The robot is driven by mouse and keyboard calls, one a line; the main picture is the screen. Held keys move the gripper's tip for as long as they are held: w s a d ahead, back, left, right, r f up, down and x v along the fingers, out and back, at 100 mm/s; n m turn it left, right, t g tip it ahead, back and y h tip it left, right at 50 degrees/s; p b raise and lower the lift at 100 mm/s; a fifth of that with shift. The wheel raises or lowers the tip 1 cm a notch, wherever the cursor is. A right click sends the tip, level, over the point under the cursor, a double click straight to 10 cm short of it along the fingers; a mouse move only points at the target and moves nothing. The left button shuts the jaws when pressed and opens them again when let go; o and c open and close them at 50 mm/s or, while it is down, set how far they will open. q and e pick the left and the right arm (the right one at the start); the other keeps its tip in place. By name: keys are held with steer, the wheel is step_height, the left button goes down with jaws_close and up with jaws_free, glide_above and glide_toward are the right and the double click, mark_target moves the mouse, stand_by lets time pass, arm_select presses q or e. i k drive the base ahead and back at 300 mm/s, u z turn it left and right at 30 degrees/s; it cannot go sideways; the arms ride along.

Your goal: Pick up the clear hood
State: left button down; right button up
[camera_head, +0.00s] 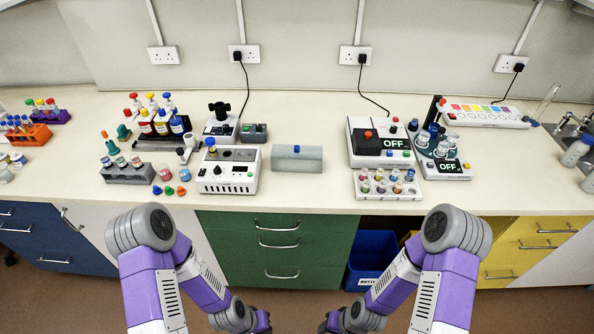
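The clear hood (297,165) looks like a grey, see-through box with a small blue knob on top. It stands upright on the bench near the middle of the head view. Nothing can be made out inside it. My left gripper (262,322) and my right gripper (329,324) are low at the bottom edge of the view, in front of the green drawers and well apart from the hood. Both are dark, small and partly cut off, so their fingers cannot be made out.
A white device (229,178) stands just left of the hood. A tray of capped vials (388,186) and a white device with an OFF display (381,143) stand to its right. The bench (300,196) is clear in front of the hood. A blue bin (371,252) stands below.

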mark_target(307, 158)
steer(key=k, duration=0.15)
steer(key=z, duration=1.45)
steer(key=i, duration=1.05)
steer(key=u, duration=1.6)
